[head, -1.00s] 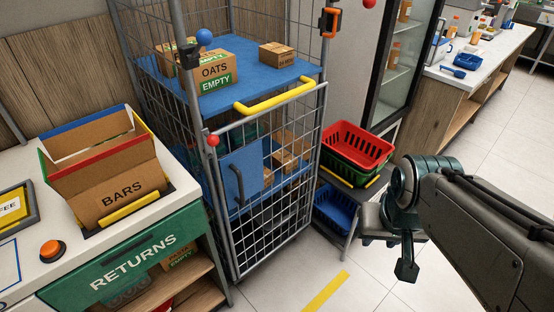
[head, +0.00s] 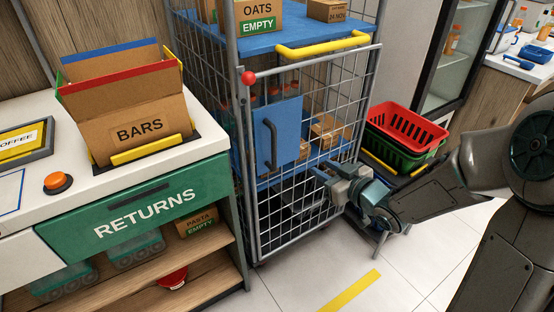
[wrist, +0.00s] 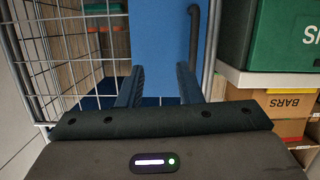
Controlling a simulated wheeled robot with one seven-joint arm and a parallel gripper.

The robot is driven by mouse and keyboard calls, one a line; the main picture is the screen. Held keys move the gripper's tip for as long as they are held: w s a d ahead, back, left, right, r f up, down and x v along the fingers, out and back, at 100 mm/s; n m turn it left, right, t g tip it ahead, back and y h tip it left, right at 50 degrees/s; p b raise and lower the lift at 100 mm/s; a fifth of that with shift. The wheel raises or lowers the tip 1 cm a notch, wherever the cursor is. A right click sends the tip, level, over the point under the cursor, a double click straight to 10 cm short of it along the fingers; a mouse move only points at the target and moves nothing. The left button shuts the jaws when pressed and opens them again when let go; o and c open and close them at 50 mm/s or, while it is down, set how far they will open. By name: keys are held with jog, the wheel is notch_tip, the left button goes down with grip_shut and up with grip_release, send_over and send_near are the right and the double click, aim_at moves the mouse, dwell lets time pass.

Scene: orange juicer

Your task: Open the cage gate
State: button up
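The wire cage gate (head: 308,202) stands upright across the cage front and looks shut. It carries a blue panel (head: 290,125) with a dark upright handle (head: 268,146) near its left edge. A red ball (head: 248,78) sits at its upper left corner. My gripper (head: 318,170) is in front of the gate, right of and a little below the panel. In the wrist view, my gripper (wrist: 158,82) is open, its fingers apart and empty, facing the panel (wrist: 160,50). The handle (wrist: 194,38) is right of the fingers and not between them.
The RETURNS counter (head: 150,207) with a BARS box (head: 138,128) and orange button (head: 57,182) stands left of the cage. Red and green baskets (head: 405,128) are at the right. A yellow bar (head: 325,46) runs above the gate. Floor in front is clear.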

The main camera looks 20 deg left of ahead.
jog(key=s+a+f+y+b, duration=0.1)
jog(key=s+a+y, duration=0.1)
jog(key=a+y, duration=0.1)
jog(key=n+g+y+b, duration=0.1)
jog(key=b, duration=0.1)
send_over(274, 167)
jog(key=shift+w+a+r, duration=0.15)
jog(key=shift+w+r, duration=0.1)
jog(key=shift+w, duration=0.15)
grip_shut()
